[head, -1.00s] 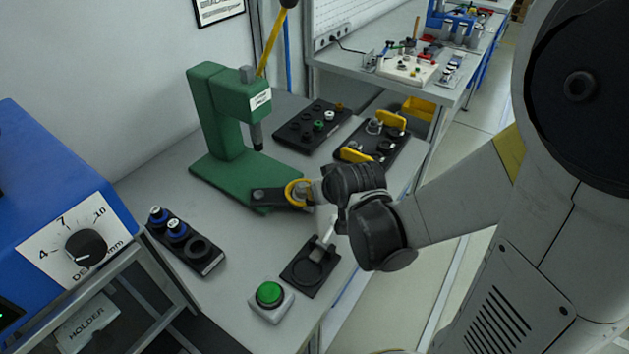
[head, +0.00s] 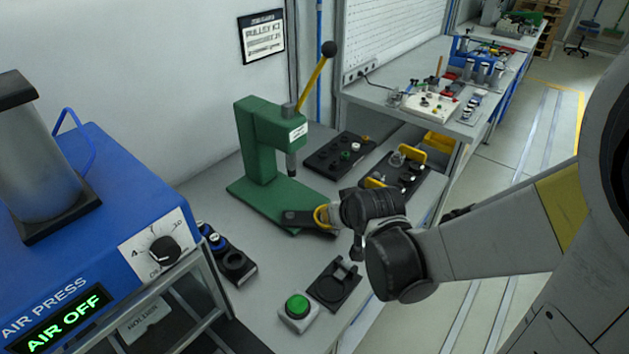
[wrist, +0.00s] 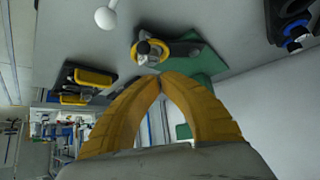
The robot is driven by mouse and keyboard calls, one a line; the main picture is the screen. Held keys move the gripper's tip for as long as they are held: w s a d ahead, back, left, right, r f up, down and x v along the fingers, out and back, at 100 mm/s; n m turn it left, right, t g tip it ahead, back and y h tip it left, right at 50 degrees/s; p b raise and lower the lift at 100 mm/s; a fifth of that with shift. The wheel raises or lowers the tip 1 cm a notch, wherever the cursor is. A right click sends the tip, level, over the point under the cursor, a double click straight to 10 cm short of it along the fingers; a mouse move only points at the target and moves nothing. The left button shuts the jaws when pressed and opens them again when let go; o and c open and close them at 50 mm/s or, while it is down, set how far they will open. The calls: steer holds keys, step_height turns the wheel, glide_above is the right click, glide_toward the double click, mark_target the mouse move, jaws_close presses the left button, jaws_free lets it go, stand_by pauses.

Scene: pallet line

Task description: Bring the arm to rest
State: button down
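My gripper (wrist: 160,82) shows in the wrist view with its two curved yellow fingers together at the tips and nothing between them. In the head view my dark wrist hides the fingers. The wrist appears just right of a yellow ring (head: 321,216) on the base of the green press (head: 258,150). In the wrist view the ring (wrist: 149,46) lies beyond the fingertips, and I cannot tell the gap exactly.
A blue air press (head: 90,250) reading AIR OFF stands at left. A green button (head: 297,307), a black fixture (head: 335,284), a black holder (head: 232,262) and trays with parts (head: 340,153) occupy the bench. The floor at right is clear.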

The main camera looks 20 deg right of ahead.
steer(key=s+a+r+g, duration=0.1)
steer(key=s+a+r, duration=0.1)
steer(key=s+r, duration=0.7)
steer(key=s, duration=0.6)
steer(key=shift+s+a+r+g, duration=0.15)
steer(key=shift+r+g, duration=0.05)
steer(key=shift+g, duration=0.1)
